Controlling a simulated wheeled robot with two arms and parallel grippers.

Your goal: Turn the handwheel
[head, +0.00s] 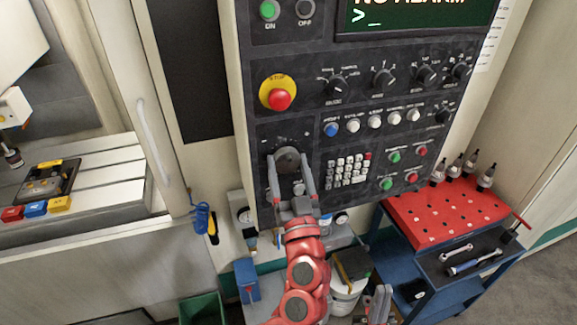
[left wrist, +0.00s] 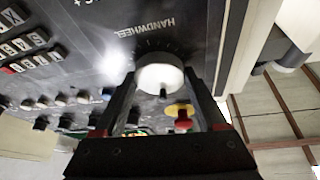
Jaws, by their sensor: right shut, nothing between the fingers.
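The handwheel (head: 287,159) is a round grey dial low on the left of the dark control panel. In the left wrist view it is the pale knob (left wrist: 160,76) below the word HANDWHEEL. My left gripper (head: 289,160) has its fingers spread, one on each side of the handwheel, with the tips close to its rim. In the left wrist view the fingers (left wrist: 161,84) flank the knob with what look like narrow gaps; contact is hard to tell. My right gripper (head: 380,300) is shut and empty at the bottom edge, well away from the panel.
A red and yellow stop button (head: 280,98) sits above the handwheel, and a keypad (head: 347,171) is to its right. A blue cart (head: 440,272) with a red tool top (head: 420,228) stands at right. A white bucket (head: 345,300) is below the panel.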

